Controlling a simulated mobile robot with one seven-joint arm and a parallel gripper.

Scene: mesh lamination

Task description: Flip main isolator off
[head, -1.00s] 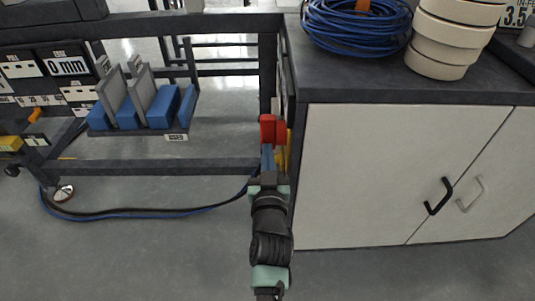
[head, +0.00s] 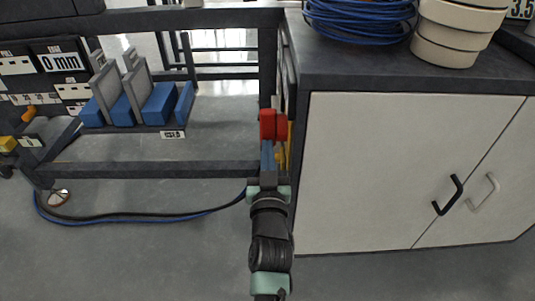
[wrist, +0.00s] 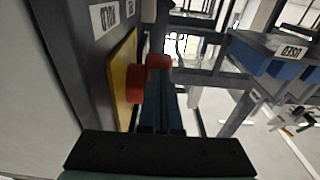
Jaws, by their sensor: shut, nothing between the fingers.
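The main isolator is a red switch (head: 273,125) on a yellow plate (head: 289,133) at the left side of the cabinet. In the wrist view the red switch (wrist: 135,84) stands out from the yellow plate (wrist: 122,72), with a red part reaching in front of my fingertips. My gripper (head: 267,147) is shut with blue fingers, and nothing is held between them. Its tips are right at the red switch, seemingly touching it. In the wrist view my gripper (wrist: 162,78) points at the red part and hides some of it. The switch's exact angle is hard to tell.
A white-doored cabinet (head: 385,180) stands close on the right, with blue cable (head: 360,22) and cream rings (head: 445,45) on top. A dark frame (head: 150,170) with blue blocks (head: 158,105) is on the left. Hoses (head: 130,218) lie on the floor.

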